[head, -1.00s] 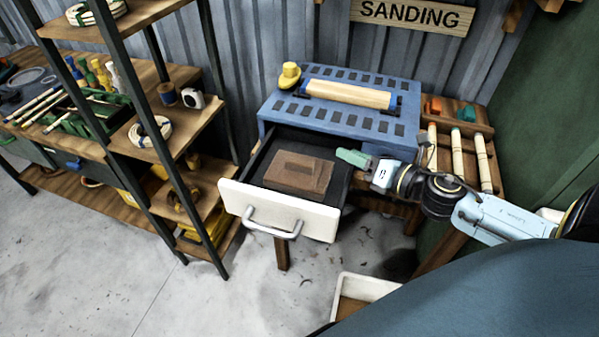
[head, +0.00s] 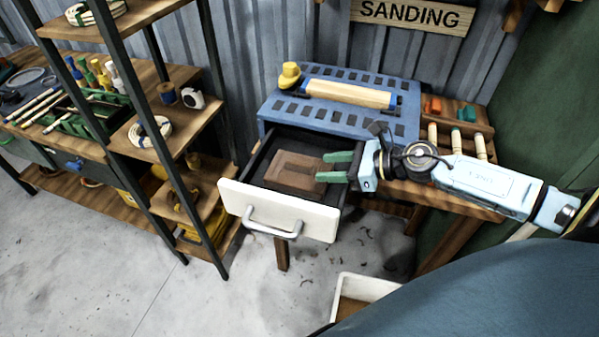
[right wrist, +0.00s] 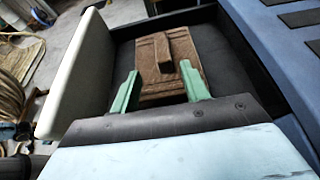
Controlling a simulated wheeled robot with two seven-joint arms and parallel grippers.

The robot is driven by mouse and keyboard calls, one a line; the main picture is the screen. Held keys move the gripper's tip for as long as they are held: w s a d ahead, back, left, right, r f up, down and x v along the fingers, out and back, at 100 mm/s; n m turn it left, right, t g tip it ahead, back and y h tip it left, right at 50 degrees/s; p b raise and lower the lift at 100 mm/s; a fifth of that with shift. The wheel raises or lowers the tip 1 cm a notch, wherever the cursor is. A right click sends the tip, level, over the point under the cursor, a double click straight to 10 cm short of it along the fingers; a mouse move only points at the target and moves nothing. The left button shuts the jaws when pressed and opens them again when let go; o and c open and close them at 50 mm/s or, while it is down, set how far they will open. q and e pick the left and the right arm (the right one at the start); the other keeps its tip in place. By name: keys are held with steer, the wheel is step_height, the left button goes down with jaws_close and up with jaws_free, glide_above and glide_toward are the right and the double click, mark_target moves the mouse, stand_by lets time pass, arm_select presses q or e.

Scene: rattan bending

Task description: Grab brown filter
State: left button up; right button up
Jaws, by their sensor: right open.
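The brown filter (head: 291,173) is a flat brown block with a raised bar on top. It lies in the open drawer (head: 285,208), which has a white front and a dark inside. My right gripper (head: 331,167) has green fingers and is open, over the drawer at the filter's right edge in the head view. In the right wrist view, the filter (right wrist: 168,62) lies ahead, with its near end between the fingertips of the open gripper (right wrist: 160,82). I cannot tell whether the fingers touch it. My left gripper is not in view.
The blue perforated sanding table (head: 340,105) stands just behind the drawer, with a yellow knob and a pale roller on it. A wooden tray of rods (head: 462,113) is at the right. A shelf rack (head: 170,130) stands left. A white bin (head: 364,290) is on the floor.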

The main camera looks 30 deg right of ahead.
mark_target(305, 163)
steer(key=shift+w+a+f, duration=0.15)
steer(key=shift+w+a, duration=0.2)
steer(key=shift+w, duration=0.1)
steer(key=shift+w+a+f+p, duration=0.2)
steer(key=shift+w+a, duration=0.2)
steer(key=shift+w, duration=0.25)
steer(key=shift+w+a+f+p, duration=0.1)
steer(key=shift+w+a+p, duration=0.05)
steer(key=shift+w+a, duration=0.4)
steer(key=shift+w+a+f+p, duration=0.1)
steer(key=shift+w+a+p, duration=0.15)
steer(key=shift+w, duration=0.5)
steer(key=shift+w+a+f, duration=0.25)
steer(key=shift+a, duration=0.05)
jaws_close()
